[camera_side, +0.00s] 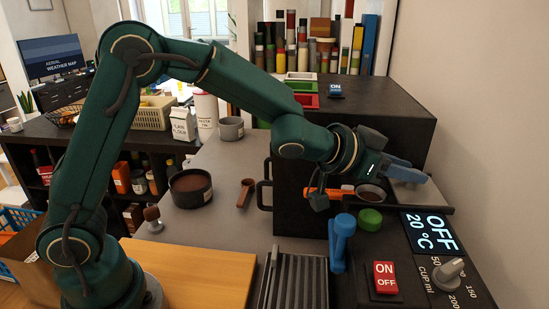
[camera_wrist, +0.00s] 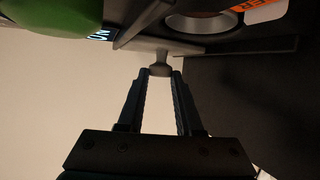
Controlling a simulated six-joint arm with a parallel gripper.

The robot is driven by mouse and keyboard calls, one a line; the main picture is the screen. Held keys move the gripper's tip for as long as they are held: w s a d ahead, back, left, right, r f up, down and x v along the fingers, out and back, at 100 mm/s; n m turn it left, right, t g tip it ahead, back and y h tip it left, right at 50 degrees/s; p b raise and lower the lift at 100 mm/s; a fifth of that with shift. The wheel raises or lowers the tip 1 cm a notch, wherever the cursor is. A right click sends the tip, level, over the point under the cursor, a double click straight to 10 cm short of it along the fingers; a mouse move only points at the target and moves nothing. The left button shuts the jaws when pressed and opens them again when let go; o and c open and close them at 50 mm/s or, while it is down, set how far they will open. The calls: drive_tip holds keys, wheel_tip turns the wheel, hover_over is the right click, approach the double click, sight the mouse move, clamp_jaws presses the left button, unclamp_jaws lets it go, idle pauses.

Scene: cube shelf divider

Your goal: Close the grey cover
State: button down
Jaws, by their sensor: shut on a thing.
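The grey cover (camera_wrist: 180,46) shows in the wrist view as a thin grey plate with a short knob (camera_wrist: 160,70). My gripper (camera_wrist: 160,78) has its two dark fingers closed around that knob. In the side view my gripper (camera_side: 418,178) is at the right, over the edge of the dark appliance, and its blue fingers hide much of the cover. A round metal-rimmed opening (camera_wrist: 200,22) lies beside the plate in the wrist view, and it looks uncovered.
An orange label (camera_wrist: 265,10) and a green knob (camera_side: 370,219) are close to my gripper. A blue lever (camera_side: 342,240), a red ON/OFF switch (camera_side: 385,278) and a dial (camera_side: 448,272) stand in front. A wall (camera_side: 470,110) is close on the right.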

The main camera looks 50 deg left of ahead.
drive_tip(key=s+a, duration=0.5)
drive_tip(key=shift+s+a, duration=0.1)
drive_tip(key=shift+a, duration=0.15)
drive_tip(key=c, duration=0.6)
unclamp_jaws()
drive_tip(key=shift+o, duration=0.2)
drive_tip(key=shift+v, duration=2.55)
drive_tip(key=shift+r, duration=0.1)
